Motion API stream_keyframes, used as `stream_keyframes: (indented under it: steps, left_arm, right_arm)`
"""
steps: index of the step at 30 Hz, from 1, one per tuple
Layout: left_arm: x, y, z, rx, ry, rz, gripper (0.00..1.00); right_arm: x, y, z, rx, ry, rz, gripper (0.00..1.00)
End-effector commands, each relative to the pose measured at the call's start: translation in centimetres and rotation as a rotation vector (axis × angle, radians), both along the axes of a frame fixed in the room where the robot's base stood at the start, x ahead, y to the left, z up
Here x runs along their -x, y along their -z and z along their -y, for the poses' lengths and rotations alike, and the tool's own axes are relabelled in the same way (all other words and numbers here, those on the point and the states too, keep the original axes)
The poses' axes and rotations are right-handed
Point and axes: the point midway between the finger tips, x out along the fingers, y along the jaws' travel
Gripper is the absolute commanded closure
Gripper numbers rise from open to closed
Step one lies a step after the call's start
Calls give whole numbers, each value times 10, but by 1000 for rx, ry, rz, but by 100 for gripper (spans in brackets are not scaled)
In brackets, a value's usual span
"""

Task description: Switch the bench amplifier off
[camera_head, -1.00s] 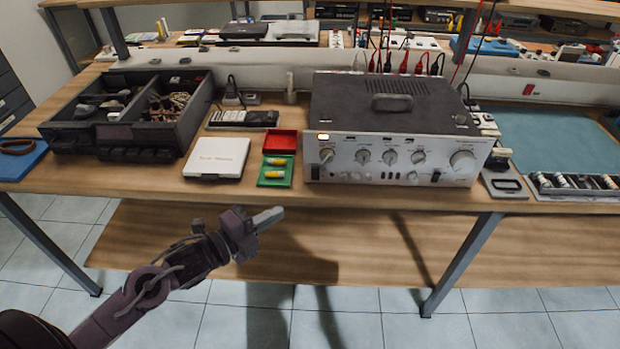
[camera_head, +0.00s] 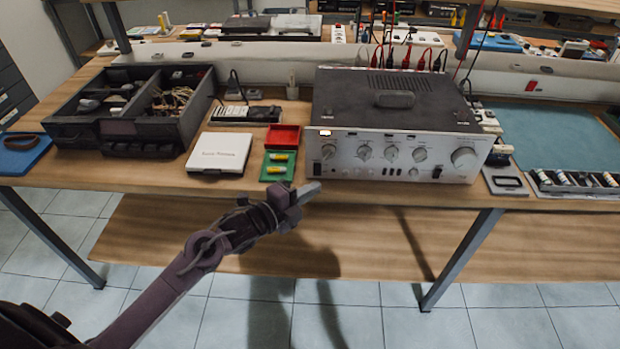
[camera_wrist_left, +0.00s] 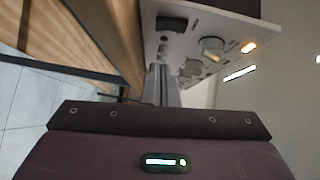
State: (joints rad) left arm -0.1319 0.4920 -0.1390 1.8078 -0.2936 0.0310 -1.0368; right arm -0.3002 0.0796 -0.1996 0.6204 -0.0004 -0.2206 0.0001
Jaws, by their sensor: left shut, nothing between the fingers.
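The bench amplifier (camera_head: 395,115) is a silver-fronted box with a dark top, standing on the bench near its front edge. An orange indicator (camera_head: 325,132) glows at the upper left of its front panel. Several knobs and small switches line the panel, which also shows in the left wrist view (camera_wrist_left: 200,45). My left gripper (camera_head: 313,190) is shut and empty, just in front of and below the panel's lower left corner, seemingly apart from it. In the wrist view its fingers (camera_wrist_left: 160,82) point toward the panel. My right gripper is not in view.
Left of the amplifier lie a red and green tray (camera_head: 276,165) with yellow pieces, a white box (camera_head: 219,152) and a dark divided bin (camera_head: 130,112). A battery tray (camera_head: 575,182) is at right. Cables hang behind.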

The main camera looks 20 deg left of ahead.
Motion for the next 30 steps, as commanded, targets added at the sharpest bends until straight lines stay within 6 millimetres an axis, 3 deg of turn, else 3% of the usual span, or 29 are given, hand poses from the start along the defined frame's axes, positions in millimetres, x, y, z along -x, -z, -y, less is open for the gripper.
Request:
stream_keyframes:
  steps: [3, 9, 22, 27, 30]
  left_arm:
    - [-19, 0, -7, 0, -1, 2, 100]
    - [-34, 4, -11, 0, 0, 0, 100]
    - [-36, 6, -12, -1, 0, 3, 100]
    - [-41, 14, -14, -17, 0, 53, 100]
    - [-41, 6, -14, -14, -2, 47, 100]
  right_arm:
    - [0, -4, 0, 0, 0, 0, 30]
    - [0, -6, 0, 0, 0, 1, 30]
    - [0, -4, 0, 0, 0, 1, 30]
    - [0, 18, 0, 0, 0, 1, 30]
    - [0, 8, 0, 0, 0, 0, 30]
